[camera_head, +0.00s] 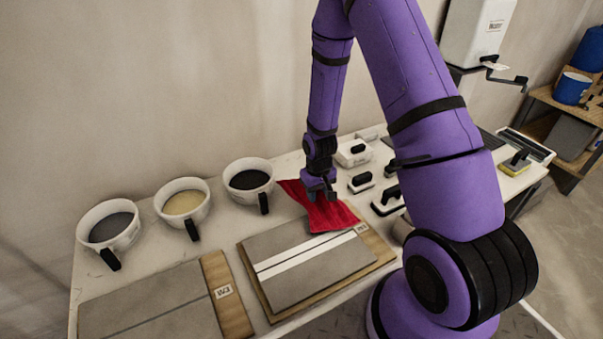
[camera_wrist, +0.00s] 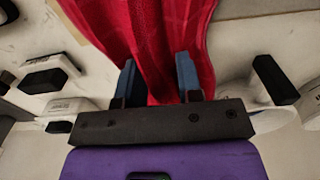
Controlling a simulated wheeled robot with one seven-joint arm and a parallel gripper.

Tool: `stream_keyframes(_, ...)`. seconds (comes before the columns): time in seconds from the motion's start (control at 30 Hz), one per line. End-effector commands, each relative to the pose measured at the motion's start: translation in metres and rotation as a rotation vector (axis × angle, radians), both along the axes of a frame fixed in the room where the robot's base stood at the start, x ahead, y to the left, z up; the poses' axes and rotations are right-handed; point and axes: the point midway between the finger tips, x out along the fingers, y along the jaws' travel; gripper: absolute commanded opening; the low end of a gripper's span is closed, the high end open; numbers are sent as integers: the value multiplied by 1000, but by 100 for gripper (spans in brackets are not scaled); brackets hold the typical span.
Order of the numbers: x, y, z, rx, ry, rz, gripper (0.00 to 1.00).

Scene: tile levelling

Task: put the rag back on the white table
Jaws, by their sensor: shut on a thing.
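The red rag (camera_head: 330,215) is at the back middle of the white table (camera_head: 150,245), between the black-filled cup and the small black-handled tools. Its front edge reaches the corner of the tile board marked W1. My gripper (camera_head: 320,190) points down over the rag and is shut on it. In the wrist view the rag (camera_wrist: 150,35) runs in folds between the two blue fingers (camera_wrist: 157,80). I cannot tell how much of the rag rests on the table and how much is lifted.
Three white cups with black handles (camera_head: 110,225) (camera_head: 183,205) (camera_head: 248,180) stand left of the rag. Two tile boards (camera_head: 383,250) (camera_head: 235,310) lie in front. Several black-handled tools (camera_head: 362,182) stand to the right. Bare table shows between the cups and boards.

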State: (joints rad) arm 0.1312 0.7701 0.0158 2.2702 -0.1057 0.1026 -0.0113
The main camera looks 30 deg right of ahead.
Motion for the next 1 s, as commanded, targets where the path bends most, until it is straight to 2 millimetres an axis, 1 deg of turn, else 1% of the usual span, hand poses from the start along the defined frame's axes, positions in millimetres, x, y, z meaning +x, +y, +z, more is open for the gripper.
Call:
stream_keyframes(0.17,34,-10,-4,0,-4,-1,0)
stream_keyframes(0.5,108,-32,-11,0,-3,-1,0)
stream_keyframes(0.6,125,-37,-13,0,-3,0,0)
stream_keyframes(0.7,135,-40,-13,0,-2,0,0)
stream_keyframes(0.93,148,-44,-15,0,-1,0,0)
stream_keyframes(0.97,149,-44,-17,0,0,0,0)
stream_keyframes(1.0,148,-44,-23,0,2,0,0)
